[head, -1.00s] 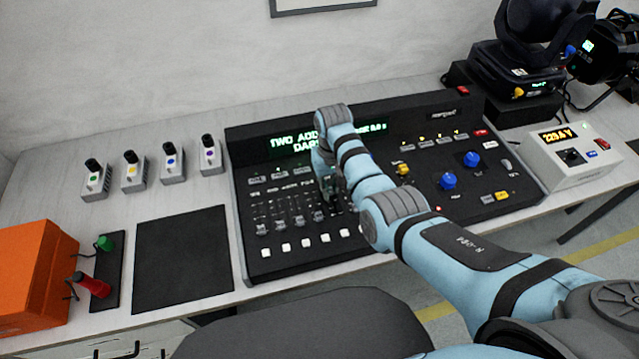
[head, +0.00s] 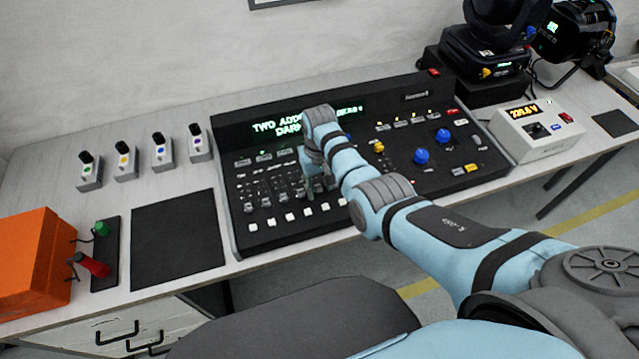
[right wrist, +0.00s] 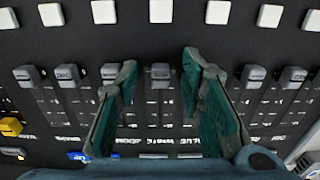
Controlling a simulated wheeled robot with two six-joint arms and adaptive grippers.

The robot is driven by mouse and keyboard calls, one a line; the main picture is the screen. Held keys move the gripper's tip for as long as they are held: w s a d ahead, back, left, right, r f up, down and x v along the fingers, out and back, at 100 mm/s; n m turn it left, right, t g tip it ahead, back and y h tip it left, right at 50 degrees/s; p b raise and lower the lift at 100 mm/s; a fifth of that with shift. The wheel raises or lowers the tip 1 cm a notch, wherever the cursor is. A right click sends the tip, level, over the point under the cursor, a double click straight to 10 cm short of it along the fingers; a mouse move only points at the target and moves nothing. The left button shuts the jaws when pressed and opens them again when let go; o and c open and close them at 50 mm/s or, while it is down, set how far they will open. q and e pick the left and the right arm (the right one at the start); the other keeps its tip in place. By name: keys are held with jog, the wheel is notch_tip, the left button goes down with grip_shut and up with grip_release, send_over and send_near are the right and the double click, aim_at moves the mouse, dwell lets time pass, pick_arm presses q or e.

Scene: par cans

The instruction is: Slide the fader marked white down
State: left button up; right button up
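The black console (head: 228,225) has a row of grey fader caps in slots. My right gripper (head: 316,188) is over the right part of this row and hides some caps. In the right wrist view my right gripper (right wrist: 158,68) is open, with one finger on each side of a grey fader cap (right wrist: 160,72). Gaps show between the cap and both fingers. This cap is level with its neighbours, at the slot end nearest the white buttons. My left gripper is not in view.
Other caps (right wrist: 109,72) (right wrist: 212,72) sit close beside both fingers. White buttons (right wrist: 160,11) line the console's near side. Yellow and blue knobs (head: 421,156) are to the right. A black mat (head: 178,240) and an orange box (head: 30,262) lie left.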

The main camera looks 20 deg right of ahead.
aim_at(319, 188)
jog(key=shift+r, duration=0.25)
notch_tip(319, 188, up, 12)
jog(key=shift+f, duration=0.25)
